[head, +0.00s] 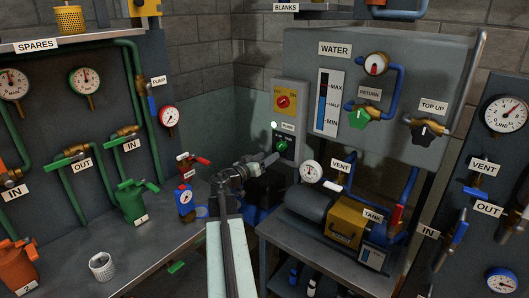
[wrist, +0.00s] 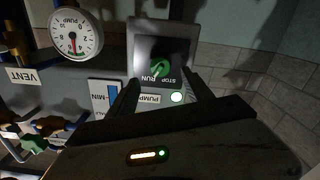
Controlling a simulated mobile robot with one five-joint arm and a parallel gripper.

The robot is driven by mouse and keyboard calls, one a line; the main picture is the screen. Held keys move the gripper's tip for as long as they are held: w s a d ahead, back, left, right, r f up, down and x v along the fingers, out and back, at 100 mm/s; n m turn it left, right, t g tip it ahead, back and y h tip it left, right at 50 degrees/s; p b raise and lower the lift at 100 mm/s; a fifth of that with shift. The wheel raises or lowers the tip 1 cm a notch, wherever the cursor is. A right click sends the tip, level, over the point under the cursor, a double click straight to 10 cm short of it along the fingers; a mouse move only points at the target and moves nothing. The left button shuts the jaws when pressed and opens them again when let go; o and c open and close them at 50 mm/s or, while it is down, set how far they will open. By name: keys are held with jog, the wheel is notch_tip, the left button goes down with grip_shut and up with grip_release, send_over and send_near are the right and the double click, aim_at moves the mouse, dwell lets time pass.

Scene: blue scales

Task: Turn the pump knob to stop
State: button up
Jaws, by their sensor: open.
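The green pump knob (head: 282,146) sits on a dark plate (head: 291,156) below the PUMP label (head: 288,127). In the wrist view the knob (wrist: 160,67) shows on its grey plate, with the words RUN and STOP beside it. Which word the knob points to is not clear. A small round lamp (head: 273,125) beside the PUMP label glows pale green; it also glows in the wrist view (wrist: 177,97). My gripper (head: 273,157) is close to the knob. In the wrist view its two dark fingers (wrist: 162,79) are apart and empty, with the knob beyond them.
A yellow box with a red knob (head: 284,101) is above the pump plate. The water panel (head: 300,70) stands to its right. A gauge (head: 311,173) and a grey and yellow pump unit (head: 345,222) are below right. A bench (head: 75,262) with cans lies left.

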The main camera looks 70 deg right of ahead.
aim_at(278, 148)
jog(key=x, duration=0.8)
jog(key=shift+r, duration=0.2)
grip_shut()
